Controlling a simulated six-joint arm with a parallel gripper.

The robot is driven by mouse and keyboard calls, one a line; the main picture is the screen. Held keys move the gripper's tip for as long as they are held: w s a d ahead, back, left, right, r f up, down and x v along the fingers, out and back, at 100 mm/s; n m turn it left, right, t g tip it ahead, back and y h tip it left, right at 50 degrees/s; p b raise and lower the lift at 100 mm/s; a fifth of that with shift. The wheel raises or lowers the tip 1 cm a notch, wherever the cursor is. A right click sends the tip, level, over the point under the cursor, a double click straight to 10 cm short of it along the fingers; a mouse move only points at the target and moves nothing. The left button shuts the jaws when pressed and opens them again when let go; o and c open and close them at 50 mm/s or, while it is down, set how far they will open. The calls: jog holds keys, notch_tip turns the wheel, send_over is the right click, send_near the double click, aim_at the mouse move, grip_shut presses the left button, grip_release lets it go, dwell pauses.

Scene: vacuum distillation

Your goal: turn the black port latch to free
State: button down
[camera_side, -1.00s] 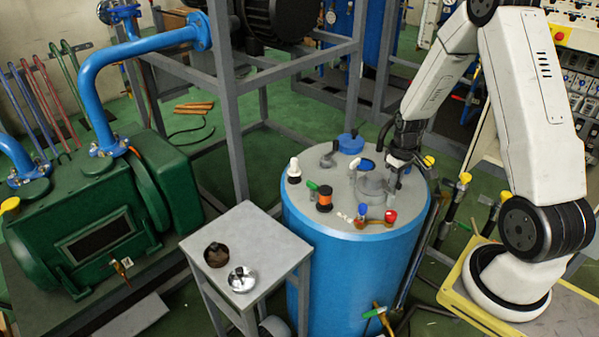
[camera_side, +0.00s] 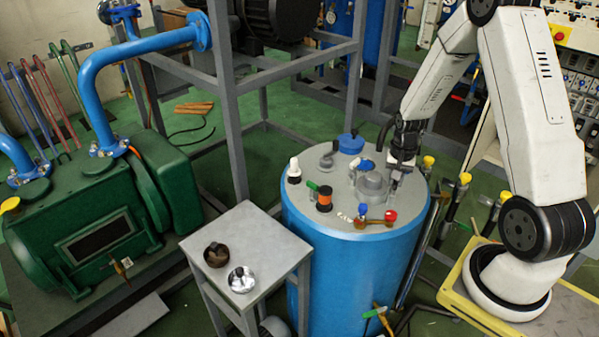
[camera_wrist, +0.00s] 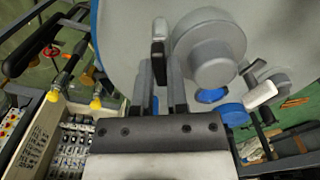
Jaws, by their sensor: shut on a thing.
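The black port latch (camera_wrist: 159,55) is a narrow dark lever with a pale tip, beside the round grey port cap (camera_wrist: 210,55) in the wrist view. My gripper (camera_wrist: 160,75) is shut on the latch, with one finger on either side of it. In the side view my gripper (camera_side: 394,187) points down at the right part of the tank's grey top, just right of the grey cap (camera_side: 372,183). There the latch is mostly hidden by the gripper.
The blue tank (camera_side: 345,262) carries several small fittings on its lid: a blue-and-white valve (camera_side: 365,165), an orange-and-black knob (camera_side: 324,198), a red knob (camera_side: 390,216) and a blue cap (camera_side: 350,143). A small grey table (camera_side: 265,235) stands left of it.

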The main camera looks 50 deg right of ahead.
jog(key=m, duration=0.5)
jog(key=shift+m, duration=0.4)
jog(key=c, duration=0.6)
grip_release()
jog(key=shift+c, duration=0.2)
jog(key=shift+r, duration=0.15)
jog(key=shift+r, duration=3.75)
